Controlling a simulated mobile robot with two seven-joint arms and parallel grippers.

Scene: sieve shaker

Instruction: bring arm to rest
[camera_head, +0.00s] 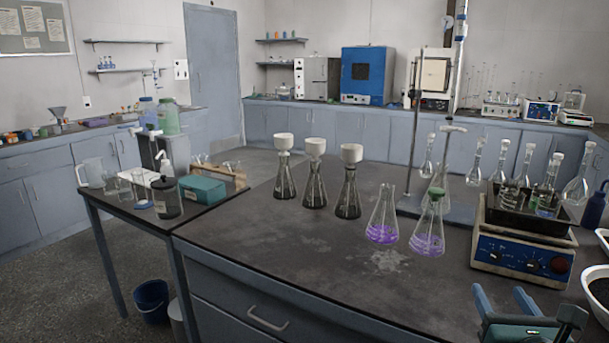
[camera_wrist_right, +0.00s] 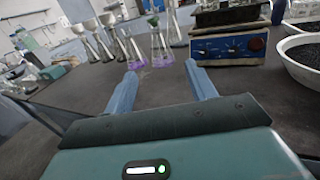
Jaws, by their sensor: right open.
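My right gripper (camera_head: 503,293) is at the lower right of the head view, over the near right part of the dark bench top (camera_head: 300,255). In the right wrist view, its two blue fingers (camera_wrist_right: 160,72) are spread apart with nothing between them. Beyond the fingertips stand two conical flasks with purple liquid (camera_head: 382,220), one with a green stopper (camera_head: 436,193). The gripper is apart from them. The blue shaker (camera_head: 520,256), carrying several flasks on its black top, stands behind the gripper. My left gripper is not in view.
White bowls of dark grains (camera_head: 597,290) are close to the right of my right gripper; they also show in the wrist view (camera_wrist_right: 290,62). Several flasks with white funnels (camera_head: 314,175) and a metal stand (camera_head: 415,140) are farther back. The front middle of the bench is clear.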

